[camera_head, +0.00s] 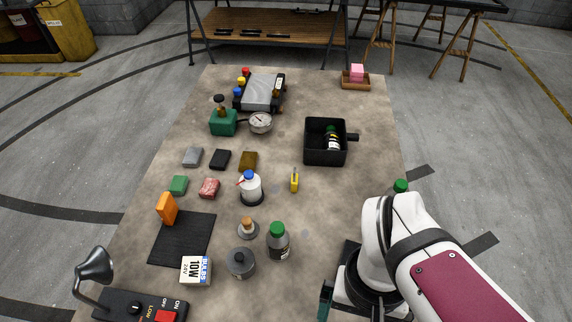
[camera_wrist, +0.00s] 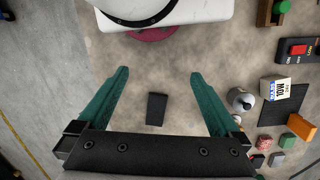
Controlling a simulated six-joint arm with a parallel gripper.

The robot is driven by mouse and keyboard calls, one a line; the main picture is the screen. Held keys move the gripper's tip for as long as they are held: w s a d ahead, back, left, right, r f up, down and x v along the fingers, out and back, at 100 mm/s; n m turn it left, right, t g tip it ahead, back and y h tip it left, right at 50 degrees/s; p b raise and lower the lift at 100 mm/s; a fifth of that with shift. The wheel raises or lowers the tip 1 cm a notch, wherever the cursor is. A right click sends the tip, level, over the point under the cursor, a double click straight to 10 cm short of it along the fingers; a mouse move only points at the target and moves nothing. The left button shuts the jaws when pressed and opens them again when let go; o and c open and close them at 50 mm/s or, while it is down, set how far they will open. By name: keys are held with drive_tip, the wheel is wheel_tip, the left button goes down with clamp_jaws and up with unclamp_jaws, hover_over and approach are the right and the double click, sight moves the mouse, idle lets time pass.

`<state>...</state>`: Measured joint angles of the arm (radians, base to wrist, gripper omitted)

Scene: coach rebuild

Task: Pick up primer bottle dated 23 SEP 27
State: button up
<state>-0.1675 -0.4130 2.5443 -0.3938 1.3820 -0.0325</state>
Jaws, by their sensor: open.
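A bottle with a green cap (camera_head: 278,240) stands upright on the table, left of my arm. A second green-capped bottle (camera_head: 332,139) leans inside the black bin (camera_head: 312,155). A third green cap (camera_head: 400,187) shows at the right, its lower part hidden behind my arm. No date can be read on any label. In the wrist view my gripper (camera_wrist: 157,75) has its two teal fingers wide apart with nothing held. A small dark block (camera_wrist: 157,108) lies on the table below the gap. The head view shows only a teal piece of the gripper beside my arm.
A grey can (camera_head: 240,263), a corked jar (camera_head: 248,229) and a white bottle (camera_head: 250,187) stand near the front bottle. A bulb box (camera_head: 196,270), dark mat (camera_head: 182,238) and switch box (camera_head: 140,308) are left. The table between the bin and front bottle is mostly clear.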

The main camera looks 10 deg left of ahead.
drive_tip(key=d+f+n+h, duration=0.1)
drive_tip(key=f+n+h, duration=0.1)
drive_tip(key=n+h, duration=0.3)
drive_tip(key=n+t+y, duration=0.2)
drive_tip(key=n+t, duration=1.3)
drive_tip(key=n, duration=1.5)
approach(271, 243)
drive_tip(key=x, duration=0.9)
drive_tip(key=shift+w, duration=0.25)
drive_tip(key=x, duration=0.6)
drive_tip(key=shift+s+d+f, duration=0.1)
drive_tip(key=shift+d, duration=0.3)
clamp_jaws()
